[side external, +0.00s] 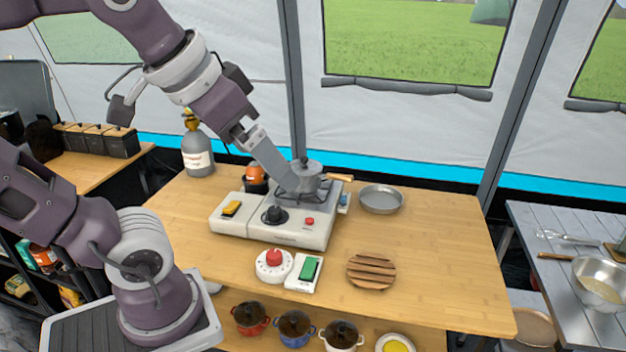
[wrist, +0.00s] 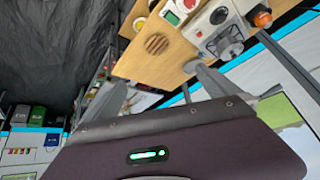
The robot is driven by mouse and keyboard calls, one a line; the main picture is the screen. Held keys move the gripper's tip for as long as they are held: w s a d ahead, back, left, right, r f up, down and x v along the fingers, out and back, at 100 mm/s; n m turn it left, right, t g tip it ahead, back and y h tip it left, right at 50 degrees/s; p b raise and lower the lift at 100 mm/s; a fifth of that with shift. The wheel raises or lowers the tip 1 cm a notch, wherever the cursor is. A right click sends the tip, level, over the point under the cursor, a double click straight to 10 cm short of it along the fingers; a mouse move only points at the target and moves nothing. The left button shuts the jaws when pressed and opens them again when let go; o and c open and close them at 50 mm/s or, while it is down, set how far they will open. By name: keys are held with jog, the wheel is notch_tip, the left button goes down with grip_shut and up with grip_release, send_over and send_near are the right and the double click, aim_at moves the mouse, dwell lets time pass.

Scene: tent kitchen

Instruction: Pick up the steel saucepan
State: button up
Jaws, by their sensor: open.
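A lidded grey metal saucepan (side external: 309,175) with a wooden handle pointing right sits on the burner of a white camping stove (side external: 316,233). The saucepan also shows in the wrist view (wrist: 229,45), up and right of my fingers. In the side view my gripper (side external: 290,186) overlaps the left side of this saucepan; contact cannot be told. In the wrist view my fingers (wrist: 160,77) are spread apart with nothing between them. Another steel pan (side external: 600,280) with a wooden handle sits on the grey table at the far right.
A shallow metal dish (side external: 380,199) lies right of the stove. A round wooden trivet (side external: 371,271), a red-knobbed timer (side external: 274,265) and a green-faced device (side external: 308,270) lie in front. A gas bottle (side external: 197,152) stands behind left. The wooden table's right side is clear.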

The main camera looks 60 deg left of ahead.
jog(key=w+a+r+n+t+y, duration=0.2)
jog(key=w+a+r+y, duration=0.1)
jog(key=w+a, duration=0.6)
jog(key=w+a+r+n+t+y, duration=0.2)
jog(key=w+a+r+y, duration=0.2)
jog(key=w+a, duration=0.5)
jog(key=m+t, duration=0.1)
jog(key=t, duration=0.1)
send_over(305, 176)
jog(key=s+d, duration=0.2)
jog(key=s, duration=0.1)
jog(key=f, duration=0.1)
jog(key=s+a+f+m+h, duration=0.1)
jog(key=a+f+h, duration=0.35)
jog(key=f, duration=0.35)
jog(key=shift+y, duration=0.25)
jog(key=f, duration=2.7)
jog(key=shift+w+a, duration=0.15)
jog(key=shift+w, duration=0.05)
jog(key=shift+t, duration=0.3)
jog(key=x, duration=0.6)
jog(key=shift+w+a, duration=0.1)
jog(key=shift+w, duration=0.1)
jog(key=shift+w+a+f, duration=0.1)
jog(key=shift+w+a, duration=0.05)
jog(key=shift+w, duration=0.15)
jog(key=c, duration=1.5)
